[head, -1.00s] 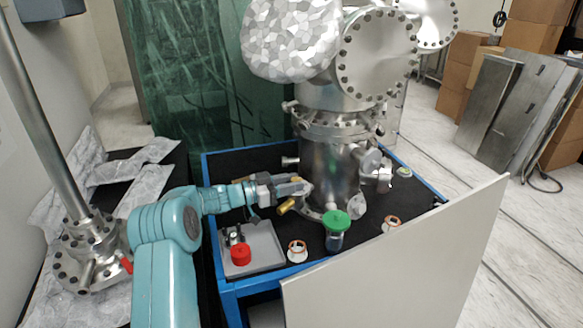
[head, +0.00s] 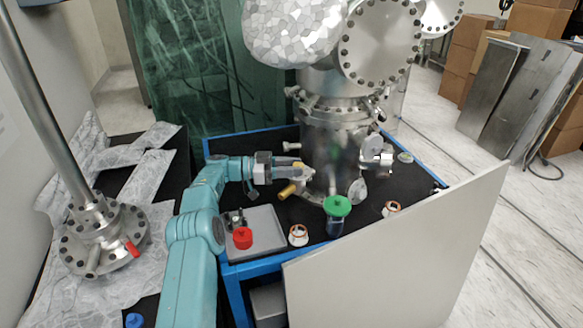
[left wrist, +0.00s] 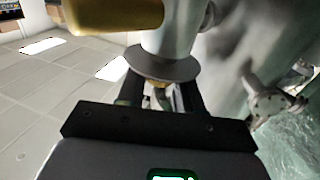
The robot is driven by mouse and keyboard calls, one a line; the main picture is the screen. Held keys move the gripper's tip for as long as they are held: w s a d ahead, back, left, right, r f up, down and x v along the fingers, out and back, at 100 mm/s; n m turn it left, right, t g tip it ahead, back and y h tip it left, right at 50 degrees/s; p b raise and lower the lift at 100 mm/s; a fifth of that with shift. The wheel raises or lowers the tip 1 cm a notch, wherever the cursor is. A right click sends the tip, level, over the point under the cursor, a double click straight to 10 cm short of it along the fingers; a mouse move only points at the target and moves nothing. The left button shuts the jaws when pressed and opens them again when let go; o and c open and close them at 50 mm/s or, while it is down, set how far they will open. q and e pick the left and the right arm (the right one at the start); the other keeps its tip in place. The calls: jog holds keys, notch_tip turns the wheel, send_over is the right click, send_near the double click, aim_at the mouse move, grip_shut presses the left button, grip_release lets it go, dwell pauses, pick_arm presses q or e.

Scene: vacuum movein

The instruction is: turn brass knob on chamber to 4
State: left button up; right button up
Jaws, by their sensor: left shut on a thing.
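The metal chamber (head: 330,150) stands upright on the black-topped blue cart. My left gripper (head: 291,172) is at the chamber's lower left side, its jaws shut on a small brass part, which I take as the brass knob (head: 298,164). In the left wrist view, a bit of brass (left wrist: 157,90) shows between the fingers, just under a grey disc (left wrist: 160,65); the fingers hide most of it. A larger brass cylinder (head: 287,191) sticks out below the gripper and fills the top left of the wrist view (left wrist: 115,15). No number marks can be read. My right gripper is out of view.
A green-lidded jar (head: 336,212) and orange-rimmed white rings (head: 298,235) stand in front of the chamber. A pale panel (head: 400,250) borders the cart's front.

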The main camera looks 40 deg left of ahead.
pick_arm(q)
jog(key=shift+r, duration=0.15)
dwell(0.3)
jog(key=o, duration=1)
jog(key=shift+w, duration=0.1)
jog(key=shift+o, duration=0.2)
jog(key=shift+d, duration=0.1)
